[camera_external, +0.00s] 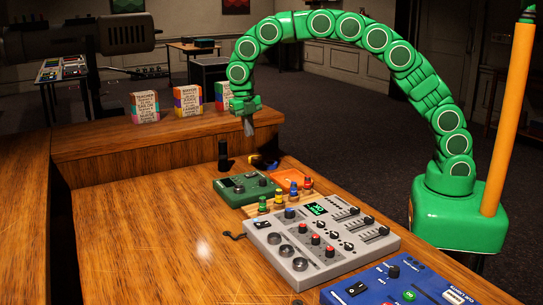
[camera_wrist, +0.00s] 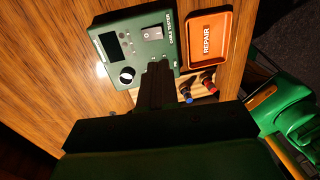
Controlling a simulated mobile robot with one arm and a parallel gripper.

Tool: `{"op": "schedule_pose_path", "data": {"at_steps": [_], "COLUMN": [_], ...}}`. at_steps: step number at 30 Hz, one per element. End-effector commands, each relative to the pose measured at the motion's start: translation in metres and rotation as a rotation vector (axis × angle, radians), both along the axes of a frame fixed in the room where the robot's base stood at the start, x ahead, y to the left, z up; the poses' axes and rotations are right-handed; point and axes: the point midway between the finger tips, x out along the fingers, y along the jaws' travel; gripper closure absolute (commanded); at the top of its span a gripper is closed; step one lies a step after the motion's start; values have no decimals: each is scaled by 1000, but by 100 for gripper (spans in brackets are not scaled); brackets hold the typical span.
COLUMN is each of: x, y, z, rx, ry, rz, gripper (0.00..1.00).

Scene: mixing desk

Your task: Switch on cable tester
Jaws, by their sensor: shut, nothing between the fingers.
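The cable tester (camera_external: 229,196) is a dark green box on the wooden desk, behind the mixer. In the wrist view the cable tester (camera_wrist: 137,66) shows its label, a pale rocker switch (camera_wrist: 152,33), a black-and-white knob (camera_wrist: 127,75) and a dark display (camera_wrist: 110,45). I cannot tell which way the rocker is set. My gripper (camera_external: 248,128) is shut and empty, pointing down, well above the desk. In the wrist view my gripper (camera_wrist: 158,66) overlaps the lower edge of the tester, with the switch just beyond the fingertips.
An orange REPAIR tray (camera_wrist: 208,57) lies beside the tester. A wooden strip with several coloured plugs (camera_wrist: 208,84) is close by. A grey mixer (camera_external: 290,262) and a blue box (camera_external: 385,290) stand nearer the front. The desk left of the tester is clear.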

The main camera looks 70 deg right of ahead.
Motion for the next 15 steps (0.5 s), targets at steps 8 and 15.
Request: {"op": "schedule_pose_path", "data": {"at_steps": [8,15], "x": [-4,-7], "y": [-3,-6], "z": [-31,-70], "rx": [-1,-1], "ry": [6,4], "rz": [-1,0], "gripper": [100,100]}}
